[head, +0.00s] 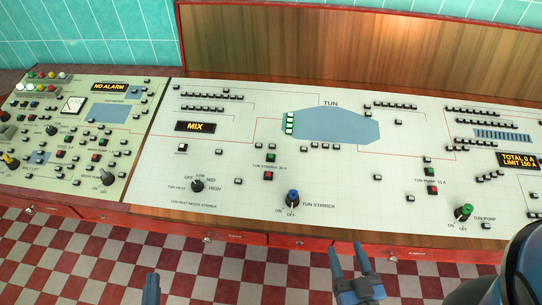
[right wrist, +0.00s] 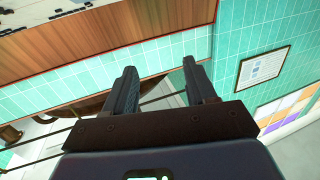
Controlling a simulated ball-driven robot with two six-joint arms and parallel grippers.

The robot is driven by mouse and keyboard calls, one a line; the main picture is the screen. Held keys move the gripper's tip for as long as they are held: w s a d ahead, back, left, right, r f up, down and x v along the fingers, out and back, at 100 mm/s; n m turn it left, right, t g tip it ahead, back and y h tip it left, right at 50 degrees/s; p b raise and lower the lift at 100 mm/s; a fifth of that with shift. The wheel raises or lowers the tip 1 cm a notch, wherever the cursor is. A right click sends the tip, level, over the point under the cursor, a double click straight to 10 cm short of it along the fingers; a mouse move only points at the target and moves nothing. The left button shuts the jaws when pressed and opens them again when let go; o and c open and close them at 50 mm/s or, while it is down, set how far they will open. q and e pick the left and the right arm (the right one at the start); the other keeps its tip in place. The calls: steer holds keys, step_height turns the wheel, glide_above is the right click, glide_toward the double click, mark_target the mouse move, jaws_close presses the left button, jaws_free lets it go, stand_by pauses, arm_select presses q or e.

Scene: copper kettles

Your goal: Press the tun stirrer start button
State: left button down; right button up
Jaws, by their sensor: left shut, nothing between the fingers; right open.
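The tun stirrer start button is a small green button (head: 271,158) on the white control panel, under the tun diagram. A red button (head: 268,175) sits just below it, and the label "TUN STIRRER 20 A" is beside them. My left gripper (head: 152,285) shows only as a blue-grey tip at the bottom edge of the head view, shut and empty, below and left of the button. My right gripper (head: 350,262) is open and empty in front of the panel's front edge, below and right of the button. Its two fingers also show apart in the right wrist view (right wrist: 160,80).
A blue-topped tun stirrer knob (head: 292,198) stands below the red button, and a black selector knob (head: 197,186) to its left. Another green button (head: 429,172) and red button (head: 433,189) are at right. The desk's red front edge (head: 270,240) runs between grippers and panel.

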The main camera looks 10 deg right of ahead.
jaws_close()
stand_by(1.4)
